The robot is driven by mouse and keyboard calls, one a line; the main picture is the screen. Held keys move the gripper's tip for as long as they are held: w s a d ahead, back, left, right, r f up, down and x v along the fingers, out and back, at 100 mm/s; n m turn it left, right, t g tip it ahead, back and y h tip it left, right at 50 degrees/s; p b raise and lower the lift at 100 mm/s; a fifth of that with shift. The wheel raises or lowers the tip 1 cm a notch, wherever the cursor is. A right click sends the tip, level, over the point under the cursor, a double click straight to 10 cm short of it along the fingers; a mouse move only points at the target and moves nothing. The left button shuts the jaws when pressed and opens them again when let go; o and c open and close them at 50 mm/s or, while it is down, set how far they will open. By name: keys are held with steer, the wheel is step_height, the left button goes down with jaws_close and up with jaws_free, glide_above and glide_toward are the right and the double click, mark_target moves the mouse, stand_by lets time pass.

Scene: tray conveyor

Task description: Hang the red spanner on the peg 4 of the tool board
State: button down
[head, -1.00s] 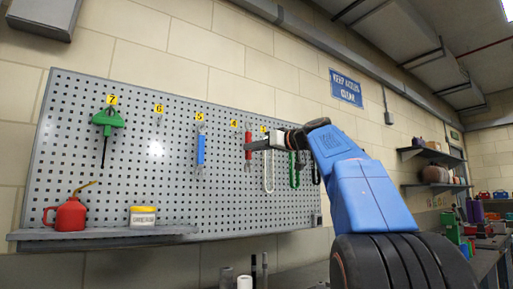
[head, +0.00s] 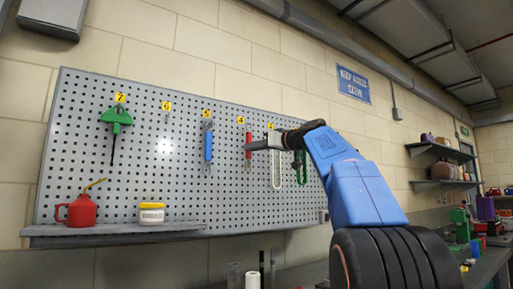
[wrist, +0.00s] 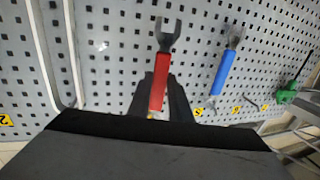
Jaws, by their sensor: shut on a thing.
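The red spanner (head: 248,150) is upright just below the yellow 4 label (head: 241,120) of the tool board (head: 150,180). My gripper (head: 249,146) reaches in from the right and is shut on its handle. In the wrist view the red spanner (wrist: 158,82) stands between the two dark fingers of my gripper (wrist: 157,100), its grey open jaw showing beyond them. Peg 4 itself is hidden or too small to make out. I cannot tell whether the spanner touches the peg or the board.
A blue spanner (head: 208,145) hangs at 5, left of the red one. A pale loop-shaped tool (head: 277,172) and a green tool (head: 303,168) hang close on the right, near my arm. Position 6 (head: 167,105) looks empty. A green tool (head: 116,120) hangs at 7.

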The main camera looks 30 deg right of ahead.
steer(key=shift+w+f, duration=0.25)
steer(key=shift+w, duration=0.45)
steer(key=shift+w+f, duration=0.2)
steer(key=shift+w, duration=0.5)
steer(key=c, duration=1.5)
jaws_free()
steer(key=shift+c, duration=0.2)
steer(key=v, duration=1.7)
steer(key=shift+s, duration=0.15)
